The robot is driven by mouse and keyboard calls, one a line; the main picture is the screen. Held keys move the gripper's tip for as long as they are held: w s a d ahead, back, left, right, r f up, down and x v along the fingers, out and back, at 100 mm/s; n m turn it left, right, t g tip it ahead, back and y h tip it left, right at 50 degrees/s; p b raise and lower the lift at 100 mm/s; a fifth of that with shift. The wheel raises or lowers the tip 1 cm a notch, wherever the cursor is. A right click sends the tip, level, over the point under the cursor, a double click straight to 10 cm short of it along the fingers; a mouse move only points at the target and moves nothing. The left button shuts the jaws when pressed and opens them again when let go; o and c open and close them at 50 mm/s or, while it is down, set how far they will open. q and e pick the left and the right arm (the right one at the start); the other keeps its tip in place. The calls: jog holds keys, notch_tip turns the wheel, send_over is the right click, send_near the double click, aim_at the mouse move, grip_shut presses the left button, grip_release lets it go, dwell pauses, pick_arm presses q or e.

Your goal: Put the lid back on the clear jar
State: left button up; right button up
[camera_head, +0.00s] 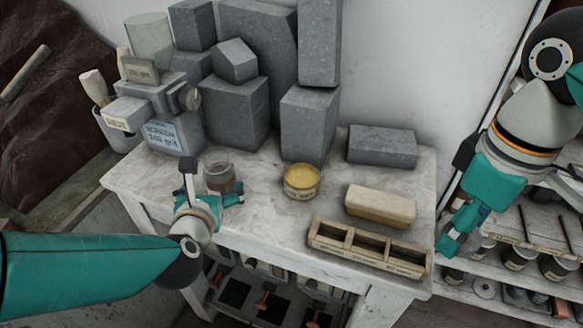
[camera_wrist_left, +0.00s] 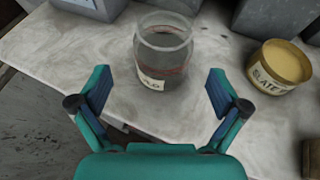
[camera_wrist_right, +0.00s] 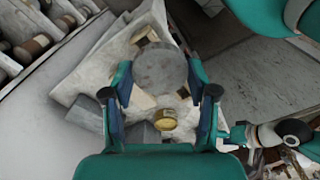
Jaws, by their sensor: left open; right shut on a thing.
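The clear jar (camera_head: 219,178) stands upright and lidless on the pale worktop, with a reddish band on its glass. My left gripper (camera_head: 211,202) is open just in front of it. In the left wrist view the jar (camera_wrist_left: 163,52) stands centred ahead of the spread fingers (camera_wrist_left: 160,88), and I see no contact. My right gripper (camera_head: 453,236) is off the table's right edge, fingers downward. In the right wrist view it is shut on a round grey disc (camera_wrist_right: 160,68), seemingly the lid. The lid is hard to make out in the head view.
A yellow-topped tin (camera_head: 301,181) stands right of the jar. A tan block (camera_head: 380,206) and a compartmented wooden tray (camera_head: 368,261) lie further right. Grey blocks (camera_head: 237,112) and a small machine (camera_head: 160,105) crowd the back. Shelves (camera_head: 515,285) hold pots at right.

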aim_at(216, 184)
pick_arm(q)
jog(key=shift+w+f, duration=0.1)
jog(key=shift+w, duration=0.15)
pick_arm(e)
jog(key=shift+r, duration=0.1)
pick_arm(q)
jog(key=shift+w+f+p, duration=0.2)
jog(key=shift+w+p, duration=0.2)
jog(key=shift+w, duration=0.15)
pick_arm(e)
jog(key=shift+r, duration=0.4)
pick_arm(q)
jog(key=p+x, duration=0.1)
jog(key=x, duration=0.2)
jog(key=shift+w+d, duration=0.1)
pick_arm(e)
jog(key=shift+r, duration=0.65)
pick_arm(q)
jog(key=shift+w+f, duration=0.2)
jog(key=shift+w, duration=0.15)
jog(key=shift+c, duration=0.3)
jog(key=c, duration=1.3)
